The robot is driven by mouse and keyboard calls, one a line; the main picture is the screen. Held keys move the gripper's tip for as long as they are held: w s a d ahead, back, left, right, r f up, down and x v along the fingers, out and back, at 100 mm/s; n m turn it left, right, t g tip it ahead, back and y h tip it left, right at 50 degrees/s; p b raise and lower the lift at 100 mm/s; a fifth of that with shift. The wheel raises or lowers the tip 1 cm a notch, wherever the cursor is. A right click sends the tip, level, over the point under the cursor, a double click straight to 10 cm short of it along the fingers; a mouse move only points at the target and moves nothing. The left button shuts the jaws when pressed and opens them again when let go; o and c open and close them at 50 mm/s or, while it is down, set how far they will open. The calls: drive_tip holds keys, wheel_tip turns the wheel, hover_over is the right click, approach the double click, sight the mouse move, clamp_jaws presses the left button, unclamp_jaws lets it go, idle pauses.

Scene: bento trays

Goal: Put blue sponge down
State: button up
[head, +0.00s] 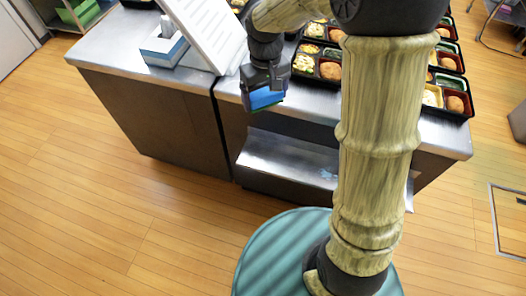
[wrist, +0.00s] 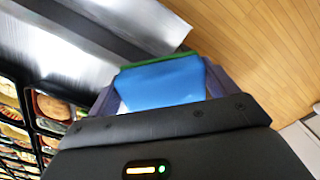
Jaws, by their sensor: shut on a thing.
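The blue sponge (head: 265,97) has a green layer along one edge and is held in my gripper (head: 264,86). In the head view it hangs in front of the steel counter's front edge, left of the bento trays. In the wrist view the sponge (wrist: 162,84) sits between the two fingers of my gripper (wrist: 158,86), with its green edge facing away. The gripper is shut on it. Nothing is seen touching the sponge from below.
Bento trays (head: 318,64) with food fill the counter on the right. A tissue box (head: 163,48) and a white slatted panel (head: 207,28) stand on the left counter (head: 110,52). A lower steel shelf (head: 285,158) juts out below. The wooden floor (head: 90,190) in front is clear.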

drive_tip(key=b, duration=0.3)
hover_over(265, 157)
wheel_tip(265, 157, down, 24)
drive_tip(key=shift+r, duration=0.1)
drive_tip(key=shift+f, duration=2.15)
drive_tip(key=shift+f, duration=0.15)
drive_tip(key=o, duration=0.8)
